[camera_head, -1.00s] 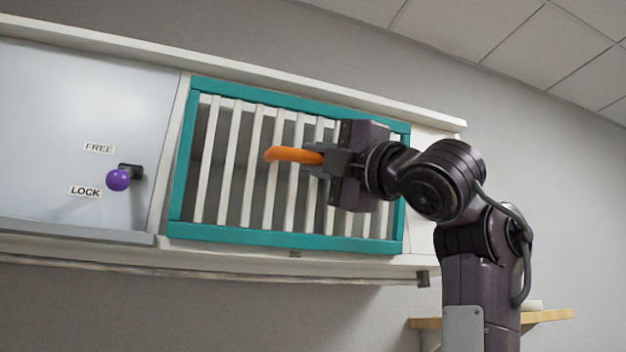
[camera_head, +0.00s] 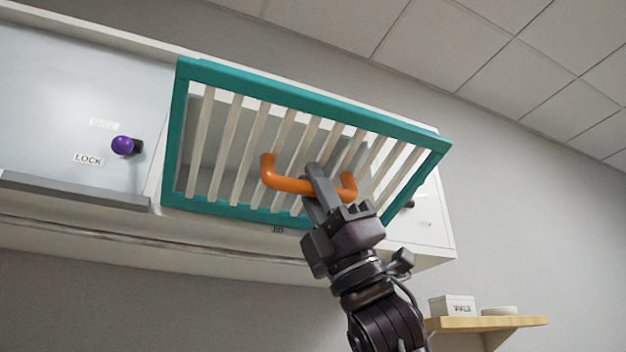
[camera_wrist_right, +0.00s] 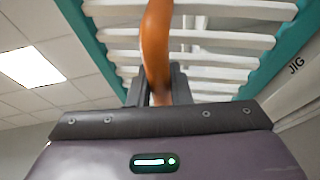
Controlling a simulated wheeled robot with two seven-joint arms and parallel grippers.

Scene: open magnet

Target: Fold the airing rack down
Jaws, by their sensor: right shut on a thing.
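The airing rack is a teal frame (camera_head: 300,97) with white slats, in the head view on the wall cabinet. Its top edge leans out from the cabinet, and its bottom edge stays at the cabinet. An orange handle (camera_head: 287,186) sits on its front. My right gripper (camera_head: 318,183) is shut around the middle of the handle, coming from below. The right wrist view shows the handle (camera_wrist_right: 155,45) between the fingers (camera_wrist_right: 158,88), with slats and teal frame (camera_wrist_right: 292,45) behind. My left gripper is not in view.
Left of the rack is a grey panel with a purple knob (camera_head: 122,145), nearer a LOCK label (camera_head: 88,159) than the faint upper label. A wooden shelf (camera_head: 490,323) with a white box (camera_head: 452,305) is at lower right. The space below the cabinet looks clear.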

